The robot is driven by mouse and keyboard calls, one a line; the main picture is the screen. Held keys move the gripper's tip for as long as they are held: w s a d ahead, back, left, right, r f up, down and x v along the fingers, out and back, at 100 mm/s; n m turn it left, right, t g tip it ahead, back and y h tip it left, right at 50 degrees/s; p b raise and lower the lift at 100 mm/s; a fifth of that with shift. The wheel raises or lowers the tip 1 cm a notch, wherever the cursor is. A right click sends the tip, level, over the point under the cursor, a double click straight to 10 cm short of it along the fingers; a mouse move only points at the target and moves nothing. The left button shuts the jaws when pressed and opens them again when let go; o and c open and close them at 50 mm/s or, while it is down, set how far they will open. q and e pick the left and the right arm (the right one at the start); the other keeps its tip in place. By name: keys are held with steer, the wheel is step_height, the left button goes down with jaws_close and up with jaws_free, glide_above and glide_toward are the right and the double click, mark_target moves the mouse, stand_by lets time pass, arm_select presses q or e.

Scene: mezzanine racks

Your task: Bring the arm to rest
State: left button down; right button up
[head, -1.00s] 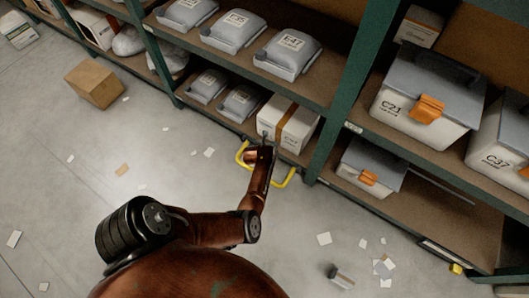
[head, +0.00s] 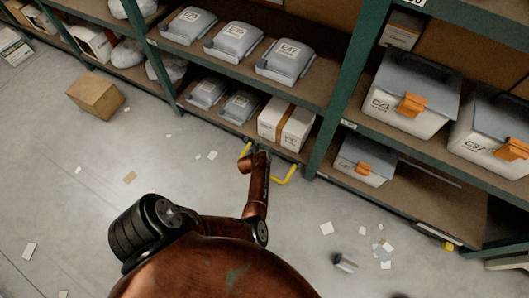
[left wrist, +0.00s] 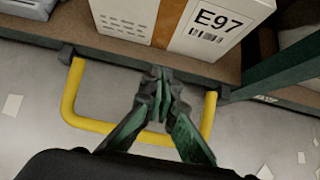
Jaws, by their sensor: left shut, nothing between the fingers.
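My left arm (head: 256,190) is reddish-brown and stretches forward from the bottom of the head view toward the lower shelf. My left gripper (head: 262,149) is at its far end, in front of the shelf edge. In the left wrist view the gripper (left wrist: 162,80) has its dark green fingers together with nothing between them. They are over the yellow bar (left wrist: 95,126), near the shelf edge; I cannot tell whether they touch it. My right gripper is not in view.
A white box with an orange stripe (head: 287,125), labelled E97 in the left wrist view (left wrist: 225,25), sits on the lower shelf (head: 215,122). Green uprights (head: 335,95) stand nearby.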

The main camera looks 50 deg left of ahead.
arm_select(q)
steer(key=shift+p+v, duration=0.5)
steer(key=shift+v, duration=0.55)
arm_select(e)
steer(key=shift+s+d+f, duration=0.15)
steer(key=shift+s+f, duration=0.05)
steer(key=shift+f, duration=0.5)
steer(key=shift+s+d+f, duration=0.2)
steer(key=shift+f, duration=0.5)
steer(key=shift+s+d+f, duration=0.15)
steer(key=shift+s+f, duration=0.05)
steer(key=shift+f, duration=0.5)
